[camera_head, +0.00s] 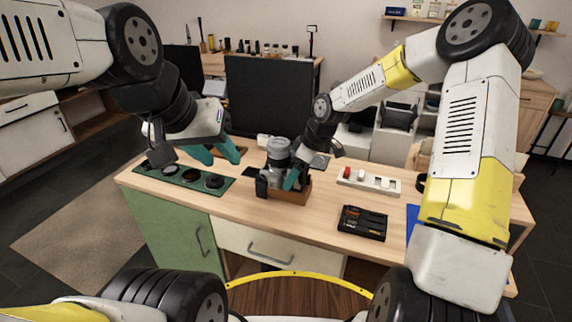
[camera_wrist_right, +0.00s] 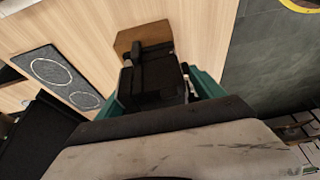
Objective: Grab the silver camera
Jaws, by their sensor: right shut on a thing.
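The silver camera (camera_head: 278,152), silver-grey on top with black parts below, stands at a small brown wooden box (camera_head: 296,193) near the middle of the table. My right gripper (camera_head: 284,181) is down at the camera, with one teal finger showing against its side. In the right wrist view, the camera's black parts (camera_wrist_right: 153,75) lie between the two teal fingers, and the gripper (camera_wrist_right: 158,93) is shut on it. The wooden box shows past it (camera_wrist_right: 141,37). Whether the camera touches the box is unclear. My left gripper (camera_head: 217,155) is open and empty above the table's left part.
A green tray with round lenses (camera_head: 224,186) lies left of the camera. A white board with small parts (camera_head: 369,182) and a black tray (camera_head: 363,223) lie to the right. A dark screen (camera_head: 268,96) stands behind. The table's front middle is bare.

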